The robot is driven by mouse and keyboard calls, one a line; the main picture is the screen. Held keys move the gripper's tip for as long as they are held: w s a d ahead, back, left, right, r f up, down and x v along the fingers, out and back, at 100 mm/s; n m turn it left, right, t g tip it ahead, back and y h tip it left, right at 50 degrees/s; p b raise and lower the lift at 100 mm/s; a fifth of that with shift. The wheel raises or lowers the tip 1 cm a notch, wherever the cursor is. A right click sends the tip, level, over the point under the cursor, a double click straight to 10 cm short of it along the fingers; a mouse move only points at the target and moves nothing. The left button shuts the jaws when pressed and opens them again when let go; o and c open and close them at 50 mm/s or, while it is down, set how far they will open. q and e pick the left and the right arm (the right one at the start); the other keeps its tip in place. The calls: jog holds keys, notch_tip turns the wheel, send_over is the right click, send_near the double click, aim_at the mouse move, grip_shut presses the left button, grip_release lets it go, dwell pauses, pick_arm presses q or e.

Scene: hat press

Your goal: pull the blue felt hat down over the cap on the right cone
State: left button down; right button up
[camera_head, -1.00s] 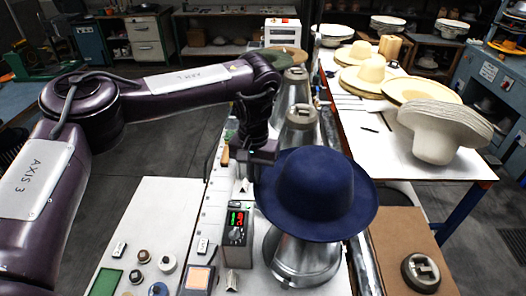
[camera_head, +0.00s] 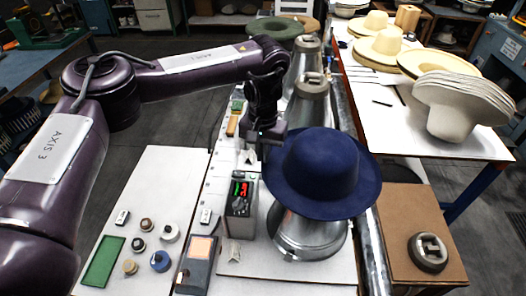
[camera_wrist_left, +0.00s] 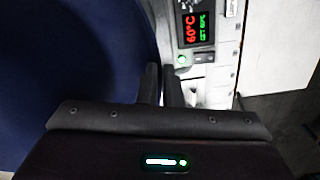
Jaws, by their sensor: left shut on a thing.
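The blue felt hat (camera_head: 320,165) sits over the top of the nearest metal cone (camera_head: 308,238), with its brim above the cone's wide base. Any cap on that cone is hidden under the hat. My left gripper (camera_head: 271,137) is at the left edge of the brim and is shut on it. In the left wrist view, the hat (camera_wrist_left: 70,70) fills the left side, beside the close-set fingers (camera_wrist_left: 162,85). The grip on the felt itself is hard to see there. My right gripper is not in view.
A controller box with a lit display (camera_head: 240,195) stands just left of the cone. Two more metal cones (camera_head: 312,105) stand behind. A brown board with a dark weight (camera_head: 428,252) lies at right. Pale hats (camera_head: 455,105) stack on the right table (camera_head: 395,125).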

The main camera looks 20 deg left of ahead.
pick_arm(q)
jog(key=shift+f+b, duration=0.4)
jog(key=shift+f, duration=0.2)
jog(key=shift+s+f+b, duration=0.15)
jog(key=shift+f+b, duration=0.5)
jog(key=shift+b, duration=0.2)
jog(key=shift+f, duration=0.25)
jog(key=shift+f+b, duration=0.3)
jog(key=shift+f, duration=0.05)
jog(key=shift+f+b, duration=0.3)
jog(key=shift+f, duration=0.65)
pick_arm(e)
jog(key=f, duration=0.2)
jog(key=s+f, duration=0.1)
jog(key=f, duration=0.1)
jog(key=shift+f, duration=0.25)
pick_arm(q)
jog(key=shift+w+r+p, duration=0.1)
jog(key=shift+w+p, duration=0.25)
jog(key=shift+w, duration=0.1)
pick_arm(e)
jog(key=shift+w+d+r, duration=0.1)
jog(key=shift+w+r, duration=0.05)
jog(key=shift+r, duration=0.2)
pick_arm(q)
jog(key=shift+f, duration=0.5)
